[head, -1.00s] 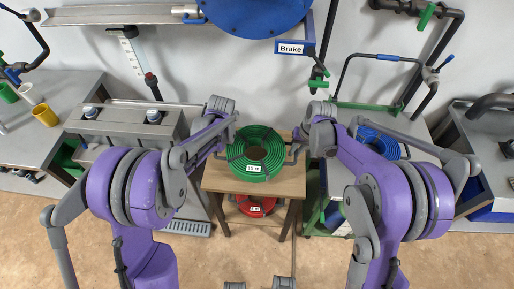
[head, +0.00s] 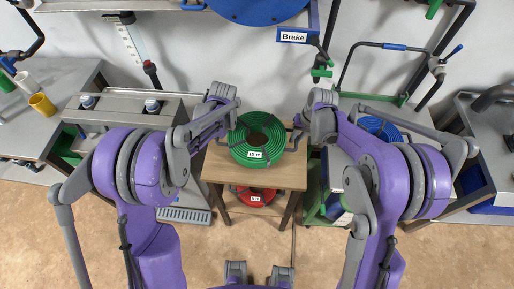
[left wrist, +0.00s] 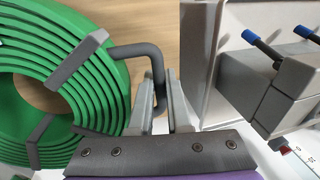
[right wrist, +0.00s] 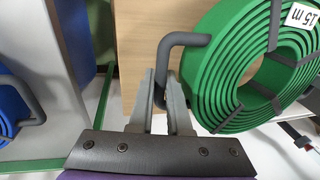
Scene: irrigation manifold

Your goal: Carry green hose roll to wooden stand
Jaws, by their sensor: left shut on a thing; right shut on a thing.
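The green hose roll (head: 277,148) has a "15 m" label, dark straps and a grey handle on each side. It lies level over the rear part of the wooden stand (head: 255,178); I cannot tell whether it touches the top. My left gripper (left wrist: 160,105) is shut on the roll's left handle (left wrist: 151,53). My right gripper (right wrist: 161,98) is shut on the right handle (right wrist: 172,42). In the left wrist view the roll (left wrist: 112,95) is beside the fingers, with wood behind it. In the right wrist view the roll (right wrist: 215,75) is right of the fingers.
A red hose roll (head: 257,197) sits on the shelf under the stand top. A blue hose roll (head: 378,128) is to the right, partly behind my right arm. A grey metal unit (head: 120,112) stands to the left. The stand top's front strip is bare.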

